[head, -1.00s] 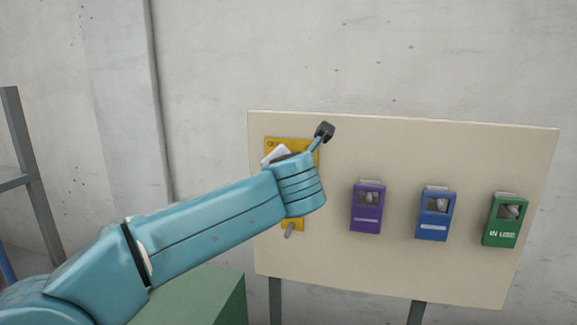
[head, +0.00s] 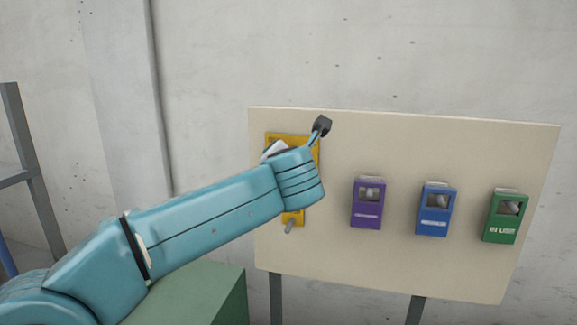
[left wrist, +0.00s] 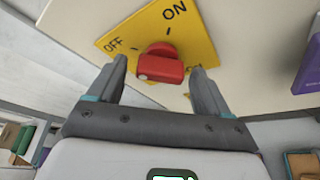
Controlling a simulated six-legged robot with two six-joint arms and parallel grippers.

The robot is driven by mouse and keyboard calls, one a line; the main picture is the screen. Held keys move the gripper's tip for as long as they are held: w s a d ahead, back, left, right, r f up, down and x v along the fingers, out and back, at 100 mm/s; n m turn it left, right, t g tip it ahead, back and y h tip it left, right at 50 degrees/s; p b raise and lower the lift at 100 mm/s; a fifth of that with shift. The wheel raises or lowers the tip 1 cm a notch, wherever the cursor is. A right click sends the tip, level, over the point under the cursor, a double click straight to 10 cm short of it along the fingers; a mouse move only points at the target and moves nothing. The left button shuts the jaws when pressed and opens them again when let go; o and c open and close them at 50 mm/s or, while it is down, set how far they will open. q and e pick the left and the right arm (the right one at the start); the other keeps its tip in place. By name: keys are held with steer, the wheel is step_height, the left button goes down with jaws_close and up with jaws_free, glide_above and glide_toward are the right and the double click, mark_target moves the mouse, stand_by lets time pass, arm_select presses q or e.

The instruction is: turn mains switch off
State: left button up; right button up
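The mains switch is a red knob (left wrist: 161,66) on a yellow plate (left wrist: 185,38), seen in the left wrist view. The plate reads OFF at left and ON at top; a third label at lower right is partly covered by a finger. I cannot tell which mark the knob points to. My left gripper (left wrist: 157,78) is open, with one finger on each side of the knob and no clear contact. In the head view my left arm hides the knob and most of the yellow plate (head: 293,138). My right gripper is not in view.
A beige board (head: 400,140) carries a purple box (head: 367,203), a blue box (head: 435,209) and a green box (head: 505,216) to the right. A green block (head: 205,300) stands at the front, a grey rack (head: 20,140) at left.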

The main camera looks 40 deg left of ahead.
arm_select(q)
steer(key=b+v, duration=0.1)
steer(key=v, duration=1.5)
steer(key=shift+s, duration=0.2)
steer(key=shift+d, duration=0.15)
